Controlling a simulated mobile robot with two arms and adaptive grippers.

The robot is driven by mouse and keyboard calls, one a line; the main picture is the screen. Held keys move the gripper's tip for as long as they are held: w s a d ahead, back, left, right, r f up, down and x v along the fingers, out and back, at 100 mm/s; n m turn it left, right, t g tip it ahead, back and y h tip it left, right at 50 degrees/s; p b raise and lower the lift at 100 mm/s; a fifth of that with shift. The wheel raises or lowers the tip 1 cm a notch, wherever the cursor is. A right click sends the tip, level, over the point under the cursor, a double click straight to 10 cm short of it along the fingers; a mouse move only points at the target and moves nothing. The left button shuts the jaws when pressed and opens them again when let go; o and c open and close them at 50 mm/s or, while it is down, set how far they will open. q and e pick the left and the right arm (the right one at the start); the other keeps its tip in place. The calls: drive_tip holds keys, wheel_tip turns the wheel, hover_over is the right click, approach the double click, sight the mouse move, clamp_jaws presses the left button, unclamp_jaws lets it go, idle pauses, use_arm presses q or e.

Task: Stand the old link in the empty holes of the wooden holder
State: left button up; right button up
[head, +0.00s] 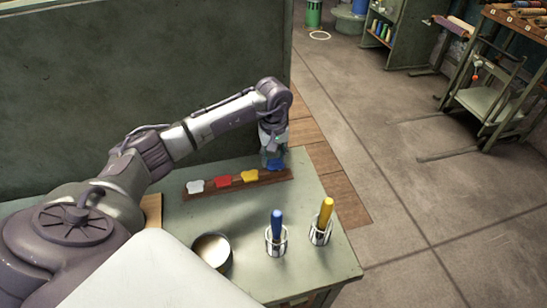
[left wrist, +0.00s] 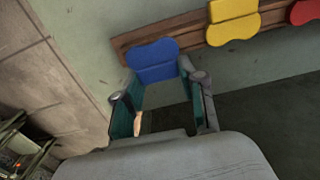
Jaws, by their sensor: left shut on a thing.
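The wooden holder (head: 241,186) lies along the far side of the table, with a white piece (head: 195,186), a red piece (head: 223,181) and a yellow piece (head: 250,176) standing in it. My left gripper (head: 273,154) is over the holder's right end, pointing down and shut on a blue link (head: 275,164). In the left wrist view the blue link (left wrist: 153,60) sits between the fingertips, overlapping the end of the holder (left wrist: 190,42). Its lower edge and the holes under it are hidden, so I cannot tell whether it is seated. My right gripper is not in view.
On the green-grey table (head: 330,262) stand a metal cup with a blue-handled tool (head: 277,226), another with a yellow-handled tool (head: 325,213), and a round bowl (head: 211,251). A dark green panel (head: 130,90) rises behind the table. Open floor lies to the right.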

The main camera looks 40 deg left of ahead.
use_arm(q)
drive_tip(key=shift+f, duration=0.1)
idle(0.6)
drive_tip(key=shift+f+b, duration=0.2)
drive_tip(key=shift+b, duration=0.2)
drive_tip(key=o, duration=1.9)
drive_tip(key=shift+c, duration=0.2)
drive_tip(key=shift+r, duration=0.1)
drive_tip(key=shift+r+p, duration=2.5)
drive_tip(key=shift+r, duration=1.7)
